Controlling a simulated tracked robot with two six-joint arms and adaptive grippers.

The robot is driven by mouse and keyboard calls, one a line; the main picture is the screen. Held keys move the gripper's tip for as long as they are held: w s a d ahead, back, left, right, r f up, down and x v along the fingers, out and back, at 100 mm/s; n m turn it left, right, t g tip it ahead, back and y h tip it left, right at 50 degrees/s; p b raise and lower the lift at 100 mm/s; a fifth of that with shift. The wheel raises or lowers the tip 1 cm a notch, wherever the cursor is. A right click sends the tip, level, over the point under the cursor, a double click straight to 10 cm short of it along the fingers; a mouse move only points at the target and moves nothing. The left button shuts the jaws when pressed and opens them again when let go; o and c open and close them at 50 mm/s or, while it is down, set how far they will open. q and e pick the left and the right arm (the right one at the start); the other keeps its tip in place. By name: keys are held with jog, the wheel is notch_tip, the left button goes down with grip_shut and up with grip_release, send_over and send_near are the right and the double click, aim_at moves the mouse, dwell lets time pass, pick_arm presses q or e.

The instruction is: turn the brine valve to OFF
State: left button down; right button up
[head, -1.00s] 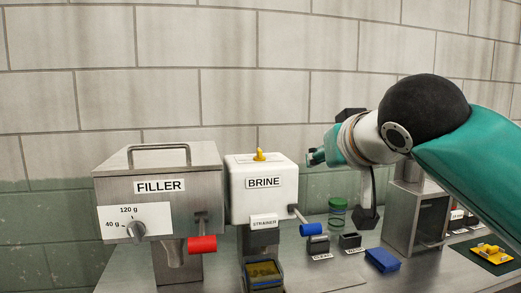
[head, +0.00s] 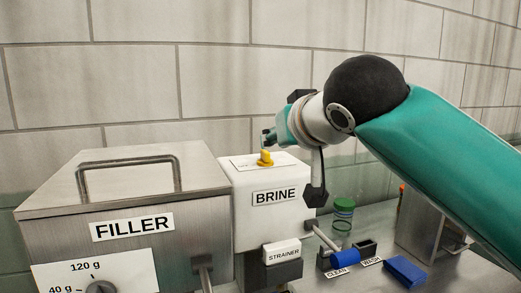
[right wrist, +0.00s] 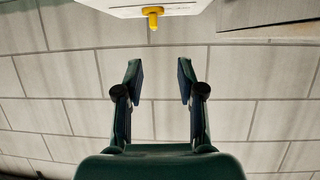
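The brine box (head: 270,205) is white and stands right of the filler in the head view. A yellow valve knob (head: 265,158) sits on its top, over a pale label plate whose text is too small to read. The knob also shows at the top of the right wrist view (right wrist: 153,17), beyond the fingertips. My right gripper (head: 268,137) is just above and behind the knob in the head view, apart from it. In the right wrist view its two fingers (right wrist: 160,80) are spread with nothing between them. My left gripper is not in view.
The steel filler (head: 130,205) with a top handle stands close on the left. A strainer (head: 283,255) is in front of the brine box. The wall is behind.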

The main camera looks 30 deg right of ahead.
aim_at(265, 150)
jog(key=x, duration=0.5)
jog(key=p+x, duration=0.1)
jog(key=x, duration=0.4)
jog(key=d+p+x, duration=0.1)
jog(key=x, duration=0.4)
jog(key=shift+s, duration=0.1)
jog(key=shift+c, duration=0.3)
grip_shut()
